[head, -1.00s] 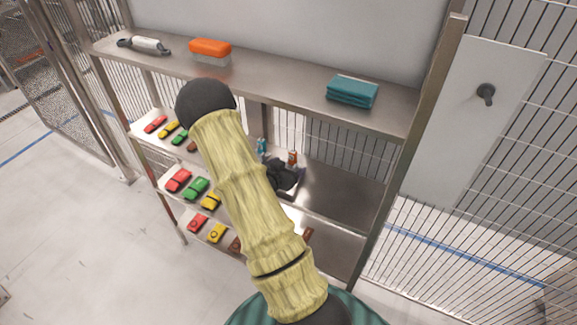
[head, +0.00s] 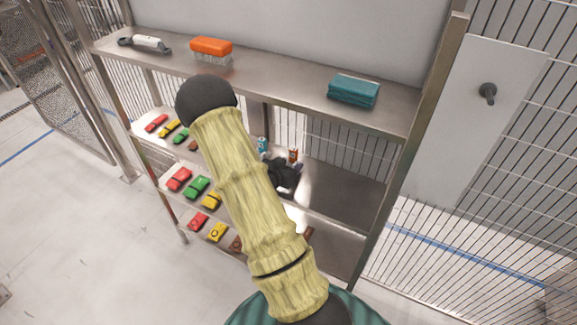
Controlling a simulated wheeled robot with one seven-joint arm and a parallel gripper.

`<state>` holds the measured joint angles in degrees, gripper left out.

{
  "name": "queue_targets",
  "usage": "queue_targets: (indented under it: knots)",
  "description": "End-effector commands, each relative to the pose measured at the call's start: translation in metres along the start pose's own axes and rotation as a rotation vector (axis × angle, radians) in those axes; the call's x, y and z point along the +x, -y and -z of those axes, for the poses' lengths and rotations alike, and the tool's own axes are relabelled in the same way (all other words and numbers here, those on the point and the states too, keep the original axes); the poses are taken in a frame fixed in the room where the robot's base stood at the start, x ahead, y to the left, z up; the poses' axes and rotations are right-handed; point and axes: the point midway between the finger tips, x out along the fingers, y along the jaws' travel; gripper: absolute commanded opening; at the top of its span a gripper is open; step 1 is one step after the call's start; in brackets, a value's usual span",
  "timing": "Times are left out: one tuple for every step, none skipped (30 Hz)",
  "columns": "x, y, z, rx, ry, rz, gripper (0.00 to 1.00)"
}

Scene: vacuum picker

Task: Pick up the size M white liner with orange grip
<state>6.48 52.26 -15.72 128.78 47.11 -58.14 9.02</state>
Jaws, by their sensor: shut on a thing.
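My gripper (head: 282,173) is a small dark shape over the middle shelf, partly hidden behind my arm. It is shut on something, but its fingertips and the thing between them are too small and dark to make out. A small orange-brown item with a pale part (head: 293,156) shows right behind the gripper. I cannot tell whether this is the white liner with orange grip or whether the gripper touches it. A small blue item (head: 262,144) stands to its left, beside my arm. No size mark is readable.
Red, yellow and green items (head: 196,186) lie in rows on the left of the lower shelves. The top shelf (head: 280,75) overhangs, with an orange brush (head: 211,47), a white-and-grey tool (head: 145,43) and folded teal cloths (head: 354,91). The middle shelf's right side is bare.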

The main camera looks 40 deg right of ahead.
Motion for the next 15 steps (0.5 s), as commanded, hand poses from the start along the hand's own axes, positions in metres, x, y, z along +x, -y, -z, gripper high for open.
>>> queue_targets:
  knots:
    - [-0.002, 0.000, 0.005, 0.002, -0.002, 0.001, 0.29]
    - [-0.003, 0.001, 0.008, 0.003, -0.002, 0.001, 0.29]
    - [-0.005, 0.001, 0.013, 0.003, -0.002, 0.001, 0.29]
    - [-0.007, 0.001, 0.017, 0.005, -0.002, 0.001, 0.29]
    - [-0.009, 0.001, 0.021, 0.005, -0.003, 0.002, 0.29]
    - [-0.011, 0.001, 0.028, 0.005, -0.004, 0.002, 0.29]
    - [-0.013, 0.001, 0.033, 0.006, -0.003, 0.001, 0.29]
    - [-0.015, 0.001, 0.037, 0.005, -0.003, 0.002, 0.29]
    - [-0.018, 0.001, 0.043, 0.005, -0.003, 0.003, 0.29]
    - [-0.021, 0.001, 0.049, 0.006, -0.002, 0.003, 0.29]
    - [-0.022, 0.001, 0.054, 0.004, -0.003, 0.003, 0.29]
    - [-0.025, 0.000, 0.061, 0.006, -0.003, 0.002, 0.29]
    - [-0.027, 0.000, 0.064, 0.005, -0.002, 0.002, 0.29]
    - [-0.029, 0.000, 0.069, 0.005, -0.002, 0.002, 0.29]
    - [-0.031, 0.001, 0.074, 0.004, -0.002, 0.002, 0.29]
